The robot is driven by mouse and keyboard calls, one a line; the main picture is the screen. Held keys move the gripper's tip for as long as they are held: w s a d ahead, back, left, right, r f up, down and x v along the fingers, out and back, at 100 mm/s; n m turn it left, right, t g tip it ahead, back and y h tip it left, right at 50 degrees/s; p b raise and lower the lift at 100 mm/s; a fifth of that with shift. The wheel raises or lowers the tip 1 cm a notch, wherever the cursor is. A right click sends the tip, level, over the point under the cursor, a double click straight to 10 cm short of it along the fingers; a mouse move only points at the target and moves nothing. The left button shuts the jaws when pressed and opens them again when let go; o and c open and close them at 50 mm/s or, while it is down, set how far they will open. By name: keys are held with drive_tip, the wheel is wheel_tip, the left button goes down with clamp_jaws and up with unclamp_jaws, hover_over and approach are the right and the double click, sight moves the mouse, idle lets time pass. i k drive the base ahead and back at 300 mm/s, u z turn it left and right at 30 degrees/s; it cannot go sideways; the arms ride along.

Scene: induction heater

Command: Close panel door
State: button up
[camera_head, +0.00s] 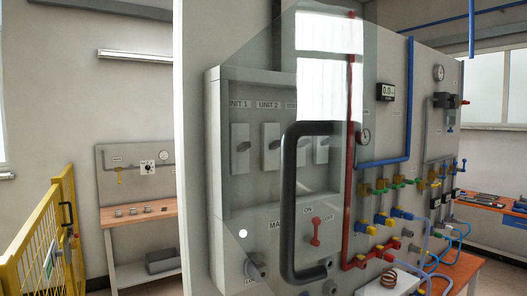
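The panel door is a clear, see-through sheet (348,100) with a thick black handle (289,205), close in front of the camera. A bright window reflection shows on its upper part. It overlaps the grey electrical panel box (216,150) and reaches past the box's right side, so it appears to stand away from the box front. Its exact angle and hinge are hard to tell. Through it show UNIT switches (240,148) and a red main switch (316,232) beside an ON label. My gripper is not in view.
Right of the panel, the grey wall carries red and blue pipes (409,100), gauges (438,72) and colored valves (381,220). A copper coil (389,279) sits low right. A yellow fence (40,245) and wooden workbench (140,214) stand at left.

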sight(290, 138)
drive_tip(key=z, duration=1.65)
drive_tip(key=k, duration=1.25)
drive_tip(key=u, duration=1.55)
